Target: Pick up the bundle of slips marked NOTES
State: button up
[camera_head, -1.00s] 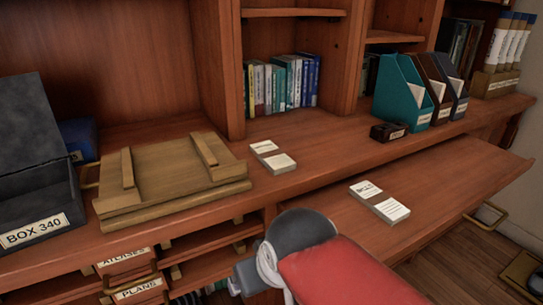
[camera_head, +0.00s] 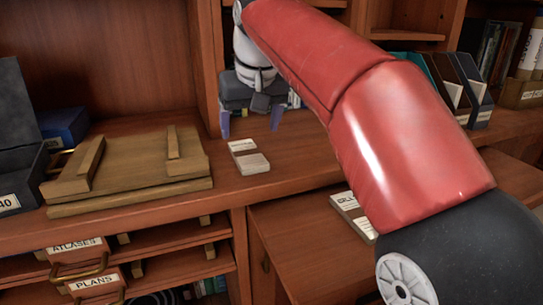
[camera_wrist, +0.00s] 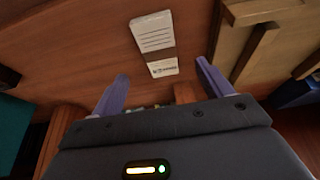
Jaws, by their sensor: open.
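A banded bundle of white slips (camera_head: 249,157) lies flat on the upper desk, just right of the wooden board. It also shows in the wrist view (camera_wrist: 153,33), with a brown band and small print too blurred to read. A second, similar bundle (camera_head: 349,206) lies on the lower pull-out shelf, partly hidden by my red arm. I cannot read which one is marked NOTES. My gripper (camera_head: 251,124) is open and empty, pointing down above the desk behind the first bundle. Its two purple fingers (camera_wrist: 162,74) are apart and not touching the bundle.
The wooden board (camera_head: 130,168) lies left of the first bundle. A dark box (camera_head: 20,175) stands at far left beside a blue one (camera_head: 66,127). File holders (camera_head: 470,85) stand at the right. Bookshelf uprights rise close behind my gripper.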

aim_at(247, 153)
jog(key=x, duration=0.2)
jog(key=b+x, duration=0.1)
jog(key=x, duration=0.4)
jog(key=shift+w+f, duration=0.25)
jog(key=shift+w, duration=0.15)
jog(key=shift+c, duration=0.2)
jog(key=c, duration=1)
jog(key=shift+r, duration=0.15)
jog(key=shift+c, duration=0.2)
